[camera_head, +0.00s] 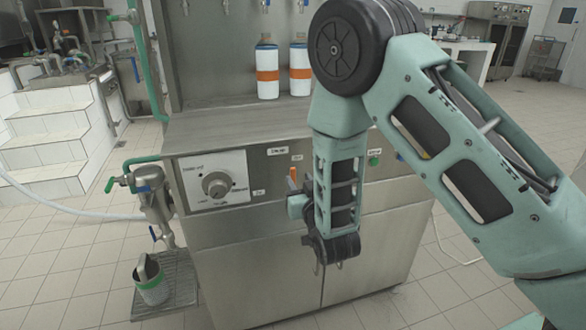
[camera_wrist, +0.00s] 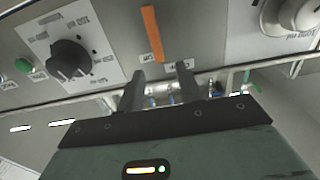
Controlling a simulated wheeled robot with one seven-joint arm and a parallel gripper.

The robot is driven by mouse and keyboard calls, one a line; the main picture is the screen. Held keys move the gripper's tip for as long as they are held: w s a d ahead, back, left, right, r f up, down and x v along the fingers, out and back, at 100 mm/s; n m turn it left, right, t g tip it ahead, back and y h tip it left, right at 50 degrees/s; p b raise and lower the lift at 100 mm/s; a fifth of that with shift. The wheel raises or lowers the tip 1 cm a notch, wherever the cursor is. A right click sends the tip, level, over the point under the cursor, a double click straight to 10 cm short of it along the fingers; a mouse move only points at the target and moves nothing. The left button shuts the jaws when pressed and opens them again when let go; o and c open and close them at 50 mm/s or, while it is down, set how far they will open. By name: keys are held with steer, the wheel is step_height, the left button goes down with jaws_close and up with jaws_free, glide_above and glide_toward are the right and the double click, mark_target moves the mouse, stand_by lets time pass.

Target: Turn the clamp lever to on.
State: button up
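The orange clamp lever (camera_wrist: 152,33) shows in the wrist view as a narrow bar, nearly upright and slightly tilted, on the grey panel. Small labels lie near its lower end, too small to read surely. In the head view the lever (camera_head: 293,173) stands on the machine's front, just left of my forearm, with small white labels near it. My gripper (camera_wrist: 160,70) is open and empty, its two dark fingers apart. The fingertips lie below the lever in the wrist picture, and no contact shows.
A black knob (camera_wrist: 70,58) and a green button (camera_wrist: 23,65) sit left of the lever in the wrist view. A pale knob (camera_head: 216,185) is on the panel in the head view. Two bottles (camera_head: 267,72) stand on the machine behind. A can (camera_head: 151,284) stands at lower left.

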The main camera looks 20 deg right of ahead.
mark_target(294, 170)
steer(key=w, duration=0.6)
steer(key=shift+w+p, duration=0.3)
steer(key=shift+w, duration=0.05)
jaws_close()
